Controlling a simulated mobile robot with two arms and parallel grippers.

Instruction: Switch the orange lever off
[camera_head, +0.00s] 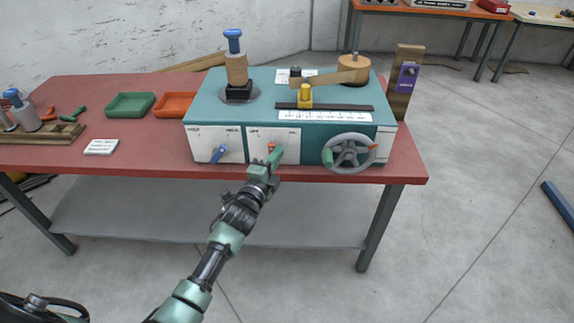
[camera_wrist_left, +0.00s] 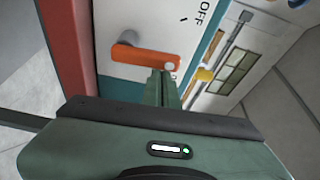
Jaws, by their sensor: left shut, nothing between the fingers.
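The orange lever (camera_head: 271,147) is on the white front panel of the teal machine (camera_head: 310,150), mostly behind my left gripper in the head view. In the left wrist view the orange lever (camera_wrist_left: 145,55) shows clearly, with a rounded knob at its left end and a pale spot at its right end. The word OFF (camera_wrist_left: 200,12) is printed on the panel near it. My left gripper (camera_head: 274,156) is shut and empty. Its fingertips (camera_wrist_left: 167,75) are close to the lever's right end in the wrist view; I cannot tell whether they touch. My right gripper is not in view.
A blue lever (camera_head: 218,153) is left of the orange one, and a grey handwheel (camera_head: 349,153) is to its right. The machine stands on a red table (camera_head: 165,158). Green (camera_head: 130,105) and orange trays (camera_head: 175,105) lie left. Open floor lies in front.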

